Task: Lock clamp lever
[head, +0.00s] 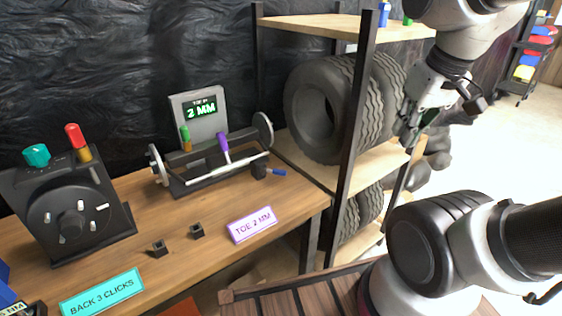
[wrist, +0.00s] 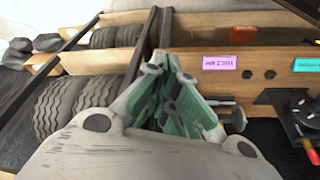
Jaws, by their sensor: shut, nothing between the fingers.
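A toe gauge stands on the wooden bench in the head view, with a long black bar (head: 205,153) and a display (head: 199,108) reading 2 MM. It carries a purple-handled lever (head: 223,142), tilted a little, and an upright green handle (head: 185,138). A blue-handled lever (head: 279,172) lies low at the bar's right end, by a black block. I cannot tell which lever is the clamp lever. My gripper (head: 410,125) is shut and empty in front of the tyre rack, right of the gauge and apart from it. Its green-padded fingers (wrist: 172,68) also show in the wrist view, hiding part of the bench.
A black dial box (head: 105,235) with teal and red knobs stands at the bench's left. Two small black blocks (head: 160,248) and signs BACK 3 CLICKS (head: 102,293) and TOE 2 MM (head: 252,225) lie along the front.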

